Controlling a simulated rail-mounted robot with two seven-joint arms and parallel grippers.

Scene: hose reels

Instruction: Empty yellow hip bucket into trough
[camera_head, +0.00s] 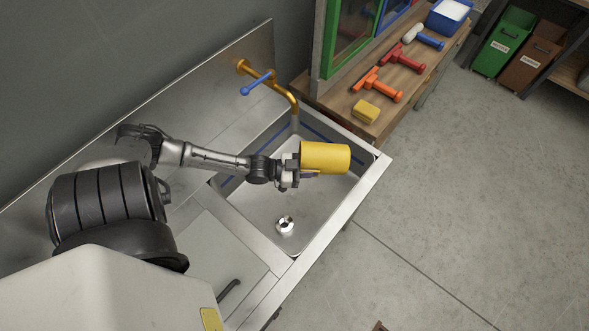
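The yellow hip bucket (326,157) is over the metal trough (330,200), lying on its side with its length running left to right. My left gripper (305,173) is at the bucket's left end, with a finger along its lower side, and appears shut on it. The far finger is hidden behind the bucket. The bucket's opening and any contents cannot be seen from here. A drain fitting (285,226) shows on the trough floor below the gripper. My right gripper is not in view.
An orange tap (291,97) with a blue lever (258,83) stands at the trough's back edge. A wooden bench (347,107) to the right holds a yellow sponge (366,112) and orange and red tools. Open floor lies right of the trough.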

